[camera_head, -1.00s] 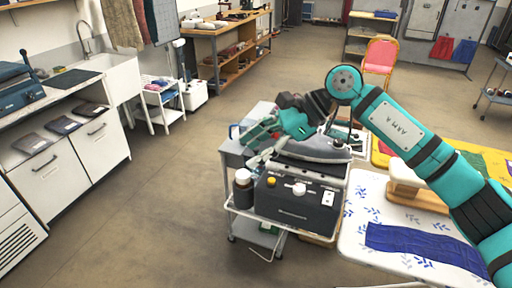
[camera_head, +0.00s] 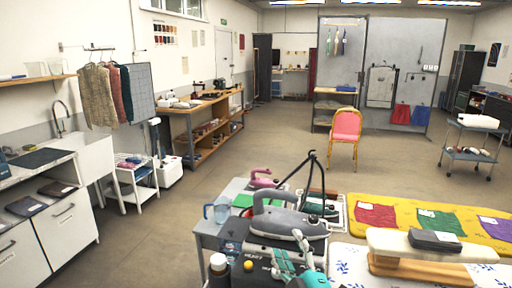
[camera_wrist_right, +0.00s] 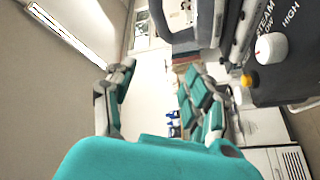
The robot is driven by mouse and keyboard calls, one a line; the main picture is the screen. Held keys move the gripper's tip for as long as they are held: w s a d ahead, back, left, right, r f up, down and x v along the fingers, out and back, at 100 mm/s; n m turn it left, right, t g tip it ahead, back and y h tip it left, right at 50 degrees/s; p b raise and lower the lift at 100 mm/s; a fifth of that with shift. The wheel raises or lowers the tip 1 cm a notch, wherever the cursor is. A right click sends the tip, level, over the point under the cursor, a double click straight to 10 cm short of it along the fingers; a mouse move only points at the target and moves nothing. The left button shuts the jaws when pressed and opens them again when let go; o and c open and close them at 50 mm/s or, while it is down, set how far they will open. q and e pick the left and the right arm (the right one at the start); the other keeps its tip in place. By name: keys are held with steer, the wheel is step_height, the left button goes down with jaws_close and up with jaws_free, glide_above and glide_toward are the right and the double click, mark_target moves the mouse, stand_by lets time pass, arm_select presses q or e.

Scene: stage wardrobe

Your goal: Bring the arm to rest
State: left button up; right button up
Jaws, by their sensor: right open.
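My right gripper (camera_head: 288,252) is at the bottom of the head view, in front of the steam station (camera_head: 262,255) with the grey iron (camera_head: 287,220) on top. In the right wrist view the right gripper (camera_wrist_right: 158,92) has its teal fingers spread, with nothing between them. The dark station (camera_wrist_right: 290,75) shows there turned on its side, close beyond the right finger; whether they touch cannot be told. Most of my right arm is out of the head view. My left gripper is not in view.
A sleeve board (camera_head: 385,242) with a dark block (camera_head: 434,240) is to the right. A pink chair (camera_head: 345,128) stands behind. Open floor (camera_head: 150,240) lies to the left.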

steer(key=s+d+f+m+g+h, duration=0.2)
steer(key=s+d+f+m, duration=0.1)
steer(key=f, duration=0.3)
steer(key=s+d+f+m+g+h, duration=0.2)
steer(key=s+d+f+m, duration=0.1)
steer(key=f, duration=0.2)
steer(key=s+d+f+m+g, duration=0.3)
steer(key=s+f+g, duration=0.35)
steer(key=s, duration=0.55)
steer(key=s+d+f+m+g, duration=0.45)
steer(key=s+f, duration=0.35)
steer(key=s, duration=0.5)
step_height(320, 180, down, 28)
steer(key=s+g, duration=0.2)
steer(key=s+d+f+n+g+h, duration=0.1)
steer(key=s+d+f, duration=0.1)
steer(key=s+f, duration=1.2)
steer(key=shift+s+d+f, duration=0.15)
steer(key=shift+s+f, duration=0.1)
steer(key=shift+s, duration=0.7)
